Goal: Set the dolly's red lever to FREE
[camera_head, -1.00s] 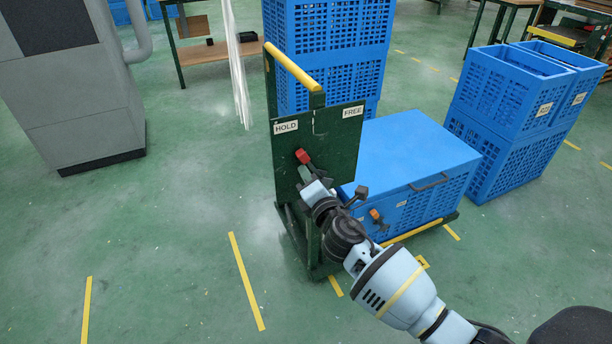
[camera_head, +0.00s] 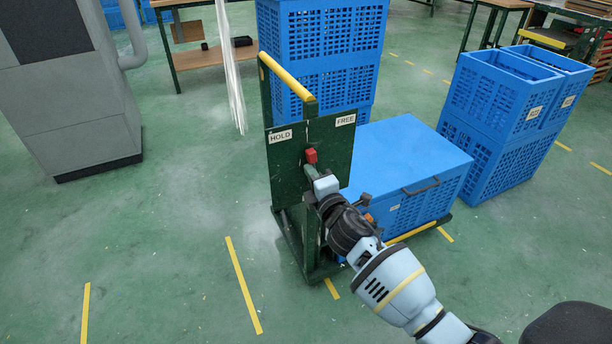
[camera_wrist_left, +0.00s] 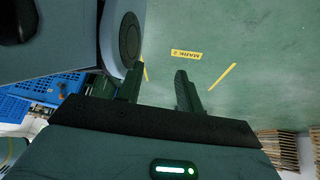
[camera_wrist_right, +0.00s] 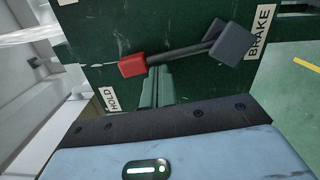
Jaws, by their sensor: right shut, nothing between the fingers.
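The dolly's red lever knob (camera_head: 311,156) stands in front of the green panel (camera_head: 290,170), between the HOLD label (camera_head: 280,137) and the FREE label (camera_head: 345,120). In the right wrist view the red knob (camera_wrist_right: 132,66) sits at the end of a dark rod, pointing roughly midway between the labels. My right gripper (camera_head: 311,172) is shut and empty. Its fingers (camera_wrist_right: 158,75) lie against or right beside the rod, on the HOLD side, close to the knob; I cannot tell if they touch. My left gripper (camera_wrist_left: 157,84) is open and empty over the floor, outside the head view.
A blue lidded crate (camera_head: 405,165) rides on the dolly behind the panel. The yellow handle bar (camera_head: 287,77) tops the panel's left side. Stacked blue crates (camera_head: 500,110) stand at right, a grey machine (camera_head: 75,120) at left. The floor at front left is clear.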

